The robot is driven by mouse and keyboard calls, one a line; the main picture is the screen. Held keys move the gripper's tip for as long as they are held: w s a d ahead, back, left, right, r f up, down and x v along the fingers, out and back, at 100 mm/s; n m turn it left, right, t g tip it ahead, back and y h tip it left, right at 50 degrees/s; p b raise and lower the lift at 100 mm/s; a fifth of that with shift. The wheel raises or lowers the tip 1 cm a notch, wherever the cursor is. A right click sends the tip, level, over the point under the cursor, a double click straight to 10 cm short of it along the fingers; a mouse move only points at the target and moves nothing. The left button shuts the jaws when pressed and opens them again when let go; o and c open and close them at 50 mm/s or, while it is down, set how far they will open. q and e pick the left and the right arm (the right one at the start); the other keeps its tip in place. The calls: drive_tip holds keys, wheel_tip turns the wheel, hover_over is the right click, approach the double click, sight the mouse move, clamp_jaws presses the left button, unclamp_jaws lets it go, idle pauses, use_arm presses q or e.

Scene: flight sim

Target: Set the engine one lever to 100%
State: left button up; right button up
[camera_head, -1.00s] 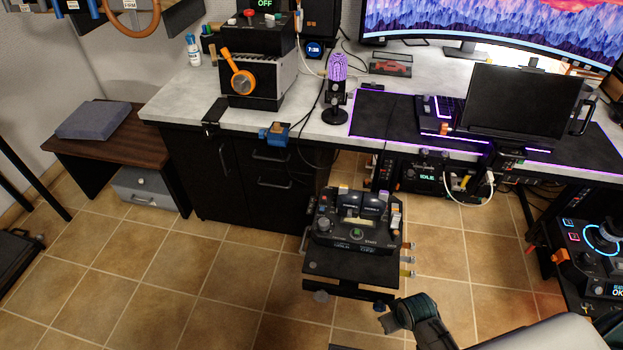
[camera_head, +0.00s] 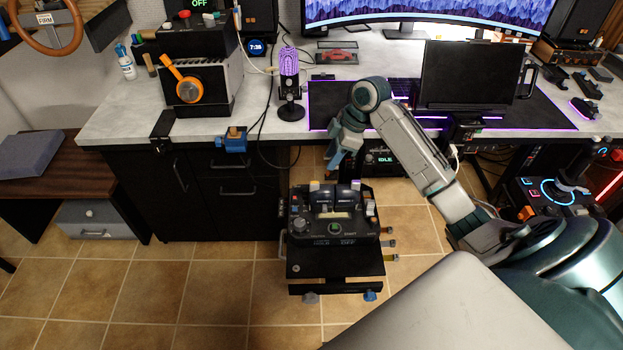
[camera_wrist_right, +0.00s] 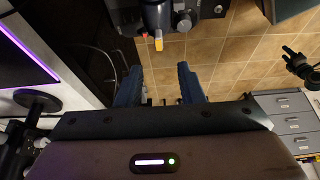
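The dark throttle unit (camera_head: 333,218) stands on a low stand in front of the desk. Two wide dark lever handles, a left one (camera_head: 322,197) and a right one (camera_head: 347,197), sit side by side on its top; their labels are too small to read, so I cannot tell which is engine one. My right gripper (camera_head: 336,160) points down just behind and above the levers, apart from them. In the right wrist view its two blue fingers (camera_wrist_right: 160,78) are open with nothing between them. Part of a dark control unit with an orange-tipped lever (camera_wrist_right: 158,42) shows beyond them. My left gripper is not in view.
The desk (camera_head: 215,122) with a purple microphone (camera_head: 290,80) and dark monitor (camera_head: 468,75) lies behind the unit. Black cabinets (camera_head: 185,195) stand to its left. A panel with a blue ring (camera_head: 540,192) is at right. Tiled floor (camera_head: 190,290) is clear at front left.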

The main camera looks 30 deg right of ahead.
sight(315, 182)
drive_tip(key=x, duration=1)
drive_tip(key=shift+w+a+f, duration=0.1)
drive_tip(key=shift+w+f, duration=0.1)
